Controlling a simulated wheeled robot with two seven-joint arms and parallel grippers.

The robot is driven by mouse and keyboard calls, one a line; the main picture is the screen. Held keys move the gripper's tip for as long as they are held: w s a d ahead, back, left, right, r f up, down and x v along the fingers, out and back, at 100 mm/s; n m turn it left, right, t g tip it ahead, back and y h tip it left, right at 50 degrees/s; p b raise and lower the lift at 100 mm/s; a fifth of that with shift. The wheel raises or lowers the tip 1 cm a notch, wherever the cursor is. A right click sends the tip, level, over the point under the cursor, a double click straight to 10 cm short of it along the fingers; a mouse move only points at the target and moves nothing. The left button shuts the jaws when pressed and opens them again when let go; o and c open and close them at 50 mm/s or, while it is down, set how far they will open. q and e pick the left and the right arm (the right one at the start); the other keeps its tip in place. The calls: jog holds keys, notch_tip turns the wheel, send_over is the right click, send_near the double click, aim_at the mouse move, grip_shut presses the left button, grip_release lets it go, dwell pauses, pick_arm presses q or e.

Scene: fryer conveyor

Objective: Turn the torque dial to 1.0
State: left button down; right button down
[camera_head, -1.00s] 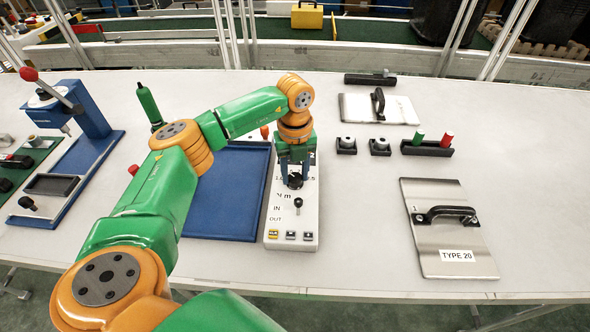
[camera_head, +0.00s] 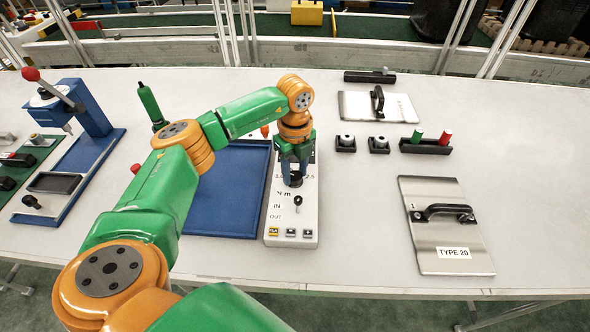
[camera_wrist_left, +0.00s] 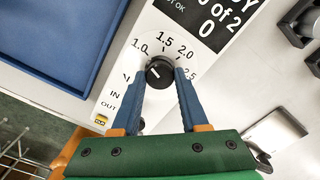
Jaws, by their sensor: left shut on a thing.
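The torque dial (camera_wrist_left: 159,72) is a round black knob on a white panel (camera_head: 291,222), with 1.0, 1.5, 2.0 and 2.5 printed around it. My left gripper (camera_wrist_left: 161,76) points down at the panel, its blue fingers shut on the two sides of the dial. A small pale mark shows on the dial's left part, toward the 1.0 side; its exact reading is too small to tell. In the head view my left gripper (camera_head: 293,180) hides much of the dial and some of the numbers. My right gripper is not in view.
A small black toggle lever (camera_head: 298,202) stands on the panel below the dial. A blue tray (camera_head: 225,192) lies close on the left. A metal plate marked TYPE 20 (camera_head: 447,245) lies at the right. The table between panel and plate is clear.

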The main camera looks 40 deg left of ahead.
aim_at(295, 175)
pick_arm(q)
jog(key=shift+w, duration=0.1)
jog(key=shift+c, duration=2.1)
grip_release()
notch_tip(295, 175, up, 7)
jog(key=shift+f+b, duration=0.15)
jog(key=shift+b, duration=0.55)
jog(key=shift+r, duration=0.25)
